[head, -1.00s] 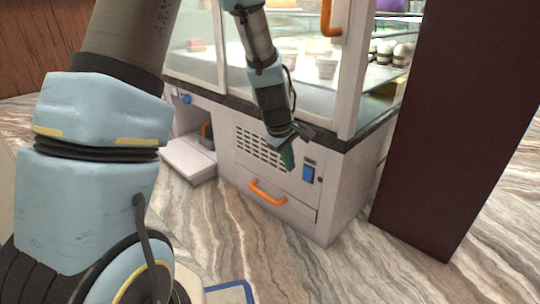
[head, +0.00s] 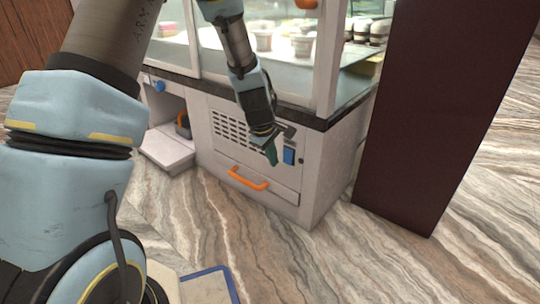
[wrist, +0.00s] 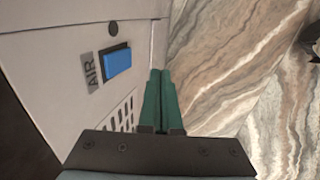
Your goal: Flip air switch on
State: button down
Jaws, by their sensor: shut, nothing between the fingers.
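The air switch (wrist: 117,61) is a blue rocker on the white cabinet front, beside a grey label reading "AIR" (wrist: 92,72) in the wrist view. In the head view the blue switch (head: 289,156) sits right of the vent grille. My gripper (head: 272,156) has green fingers, pressed together and empty. It hangs in front of the cabinet panel, just left of the switch in the head view. In the wrist view the fingertips (wrist: 161,72) are to the right of the switch, apart from it. I cannot tell which way the rocker is tipped.
The white cabinet has an orange drawer handle (head: 249,178) below the grille (head: 232,132). A glass display case with sweets stands above. A dark brown pillar (head: 430,110) rises close on the right. The marbled floor (head: 200,235) in front is largely clear.

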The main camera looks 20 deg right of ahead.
aim_at(288, 156)
jog(key=d+f, duration=0.1)
jog(key=w+d+f+b, duration=0.1)
jog(key=w+d+b, duration=0.1)
jog(key=d, duration=0.1)
jog(key=shift+w+d+f, duration=0.1)
jog(key=shift+w+f, duration=0.1)
jog(key=shift+f, duration=0.2)
jog(key=shift+r, duration=0.1)
jog(key=shift+w+d+f+p, duration=0.1)
jog(key=shift+d+f+p, duration=0.1)
jog(key=shift+p, duration=0.4)
jog(key=shift+r, duration=0.15)
jog(key=shift+r+p, duration=0.65)
jog(key=shift+p, duration=0.3)
